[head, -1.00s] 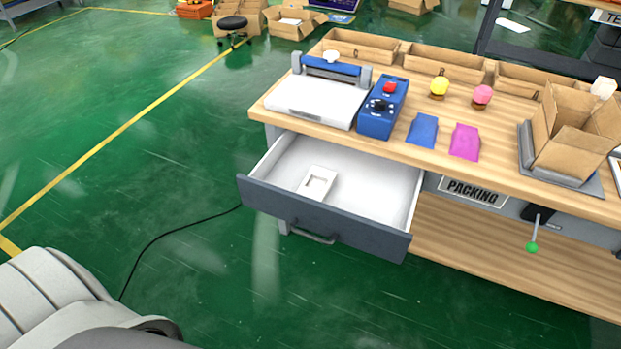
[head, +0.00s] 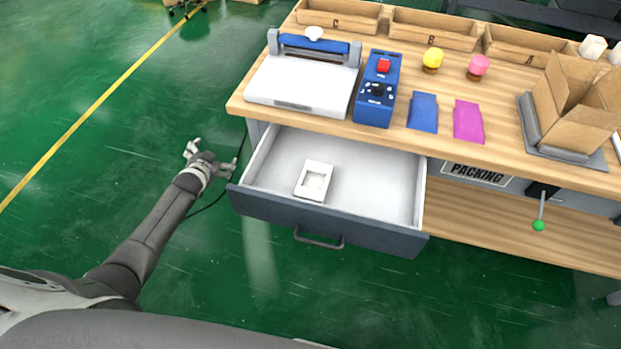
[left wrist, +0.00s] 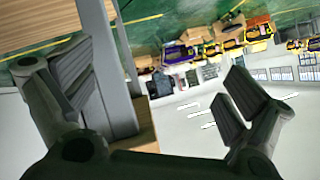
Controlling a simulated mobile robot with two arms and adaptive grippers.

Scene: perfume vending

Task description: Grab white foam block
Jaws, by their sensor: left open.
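The white foam block (head: 314,181) has a square recess in its top and lies inside the open drawer (head: 390,190) of the packing bench, left of the drawer's middle. My left gripper (head: 212,158) is open and empty, to the left of the drawer and apart from it. In the left wrist view, its two fingers (left wrist: 160,90) are spread wide, with the bench edge behind the left finger. The foam block does not show in the left wrist view. My right gripper is not in view.
On the bench top (head: 330,133) stand a white and blue sealer (head: 304,80), a blue control box (head: 377,90), blue and pink pouches, yellow and pink bottles and an open carton (head: 575,105). The drawer front (head: 320,222) juts out over the green floor.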

